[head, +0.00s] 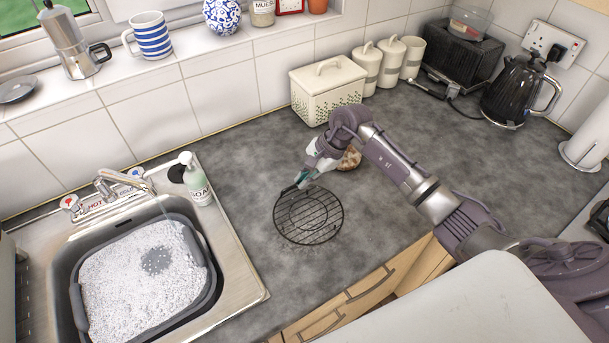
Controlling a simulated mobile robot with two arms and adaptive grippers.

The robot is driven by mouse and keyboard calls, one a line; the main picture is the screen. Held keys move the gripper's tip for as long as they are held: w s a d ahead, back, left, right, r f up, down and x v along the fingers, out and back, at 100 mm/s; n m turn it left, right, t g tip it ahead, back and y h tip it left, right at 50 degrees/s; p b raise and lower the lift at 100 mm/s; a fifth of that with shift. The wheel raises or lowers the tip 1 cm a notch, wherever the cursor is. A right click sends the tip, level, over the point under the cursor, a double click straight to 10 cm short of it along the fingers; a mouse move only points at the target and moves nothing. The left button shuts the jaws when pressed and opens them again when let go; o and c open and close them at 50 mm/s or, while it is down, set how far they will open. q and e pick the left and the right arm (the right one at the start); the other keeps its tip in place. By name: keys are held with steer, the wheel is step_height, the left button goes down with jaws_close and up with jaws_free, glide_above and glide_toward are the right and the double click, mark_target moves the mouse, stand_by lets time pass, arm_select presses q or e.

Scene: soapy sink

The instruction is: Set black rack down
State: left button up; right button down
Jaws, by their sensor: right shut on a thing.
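The black rack (309,228) is a round wire rack at the middle of the grey worktop, right of the sink. It looks level and lies on the worktop or just above it; I cannot tell whether it touches. My right gripper (298,184) is shut on the rack's far rim, with my arm reaching in from the right. The fingertips are small in the view. My left gripper is not in view.
The sink (250,286) with a grey basin of suds (140,285) is at the left. A soap bottle (197,180) stands at its back corner. A brown patterned object (350,158) sits behind my gripper. A cream bread bin (327,92), canisters (391,60) and kettle (517,88) line the wall. Worktop around the rack is clear.

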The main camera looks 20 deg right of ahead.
steer(key=shift+f, duration=0.15)
steer(key=c, duration=1.3)
jaws_free()
steer(key=shift+d+r, duration=0.1)
steer(key=shift+r, duration=0.2)
steer(key=shift+b+v, duration=1.8)
steer(key=shift+v, duration=4.05)
steer(key=shift+s, duration=0.1)
